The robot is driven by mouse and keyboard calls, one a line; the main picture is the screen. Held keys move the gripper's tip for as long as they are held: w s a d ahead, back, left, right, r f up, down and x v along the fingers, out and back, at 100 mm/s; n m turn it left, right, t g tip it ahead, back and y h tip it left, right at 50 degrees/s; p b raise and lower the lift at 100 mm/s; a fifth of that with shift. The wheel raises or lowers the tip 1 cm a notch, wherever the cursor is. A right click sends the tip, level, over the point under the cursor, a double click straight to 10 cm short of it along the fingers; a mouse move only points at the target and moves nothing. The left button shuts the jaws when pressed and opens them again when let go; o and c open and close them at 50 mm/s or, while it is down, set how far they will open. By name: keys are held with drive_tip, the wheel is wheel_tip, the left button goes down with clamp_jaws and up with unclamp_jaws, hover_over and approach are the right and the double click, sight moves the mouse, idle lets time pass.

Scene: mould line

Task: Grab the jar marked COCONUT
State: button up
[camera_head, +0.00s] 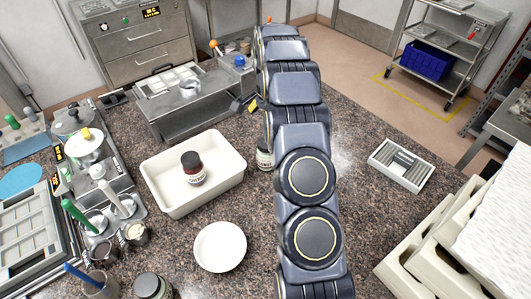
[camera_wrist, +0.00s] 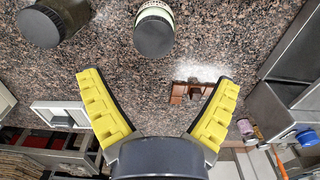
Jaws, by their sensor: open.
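My gripper (camera_wrist: 158,82) is open and empty in the wrist view, its yellow fingers spread. A pale jar with a dark lid (camera_wrist: 154,32) stands beyond the fingertips, near the picture's top. A second dark-lidded jar (camera_wrist: 42,27) is at the top left, cut by the edge. In the head view, a jar (camera_head: 265,153) stands on the counter, partly hidden by my arm. A jar with a dark lid and reddish band (camera_head: 193,169) stands in a cream tray (camera_head: 160,204). Another jar (camera_head: 150,286) is at the bottom edge. I cannot read COCONUT on any label.
A small brown object (camera_wrist: 190,92) lies between the fingers in the wrist view. A white bowl (camera_head: 220,247) stands in front of the tray. A slatted white frame (camera_head: 401,165) lies to the right. Stacked cream moulds (camera_head: 425,262) fill the lower right.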

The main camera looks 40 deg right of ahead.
drive_tip(key=f, duration=0.5)
drive_tip(key=s+f, duration=0.1)
drive_tip(key=f, duration=0.2)
drive_tip(key=shift+a, duration=0.2)
drive_tip(key=shift+w+r, duration=0.1)
drive_tip(key=c, duration=1.2)
